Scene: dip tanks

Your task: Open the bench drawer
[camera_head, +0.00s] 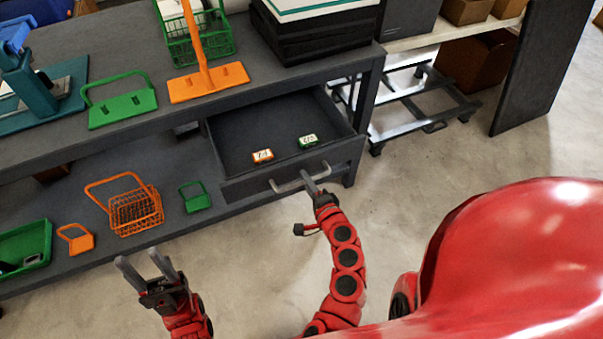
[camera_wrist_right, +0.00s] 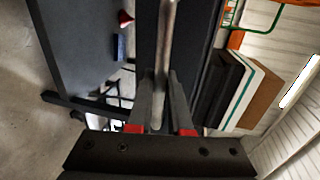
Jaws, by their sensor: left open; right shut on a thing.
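The bench drawer (camera_head: 335,157) is dark grey and stands pulled out from under the bench top, with its inside showing. Its light metal handle (camera_head: 288,185) is on the front face. My right gripper (camera_head: 311,184) is at the handle's right part and shut on it; in the right wrist view the handle bar (camera_wrist_right: 166,60) runs up between the fingers. An orange-and-white small block (camera_head: 263,156) and a green-and-white small block (camera_head: 308,141) lie in the drawer. My left gripper (camera_head: 147,267) is open and empty, in front of the lower shelf, apart from the drawer.
The bench top (camera_head: 135,62) holds a green basket (camera_head: 185,45), an orange holder (camera_head: 208,83), a green holder (camera_head: 122,108) and a black stack (camera_head: 315,42). The lower shelf carries an orange basket (camera_head: 135,210) and a green tray (camera_head: 25,247). A wheeled frame (camera_head: 415,115) stands right; the floor between is clear.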

